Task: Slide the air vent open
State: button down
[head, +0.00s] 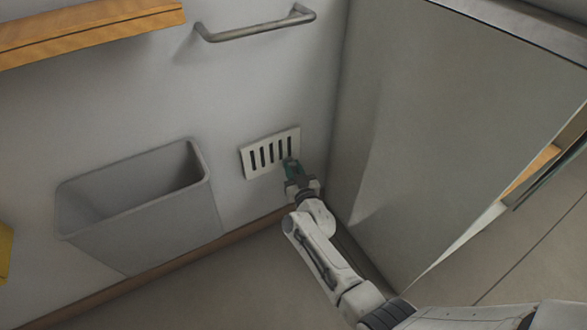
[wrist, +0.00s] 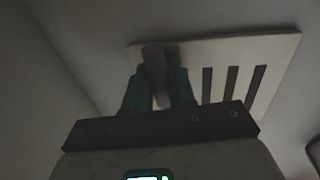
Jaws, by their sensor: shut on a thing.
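The air vent (head: 268,153) is a pale slotted plate low on the wall, near the corner with a large grey panel. Several dark slots show in it. In the wrist view the vent plate (wrist: 284,50) runs to the right of my fingers, with three dark slots in sight. My gripper (head: 291,165) is at the vent's right end in the head view. In the wrist view my gripper (wrist: 158,88) has its two green fingers on either side of a grey-brown knob (wrist: 153,60) at the plate's left end, and is shut on it. The fingers hide part of the plate.
A metal rail (head: 255,28) and a wooden shelf (head: 90,28) are higher on the wall. The grey panel (head: 430,130) is close on the right of my arm. Floor is clear below the vent.

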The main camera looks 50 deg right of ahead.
jog(key=shift+s+d, duration=0.1)
jog(key=shift+d, duration=0.1)
jog(key=c, duration=1.1)
grip_release()
jog(key=shift+d, duration=0.15)
jog(key=shift+s+a, duration=0.15)
jog(key=shift+a, duration=0.05)
jog(key=shift+p+v, duration=3)
jog(key=shift+v, duration=2.2)
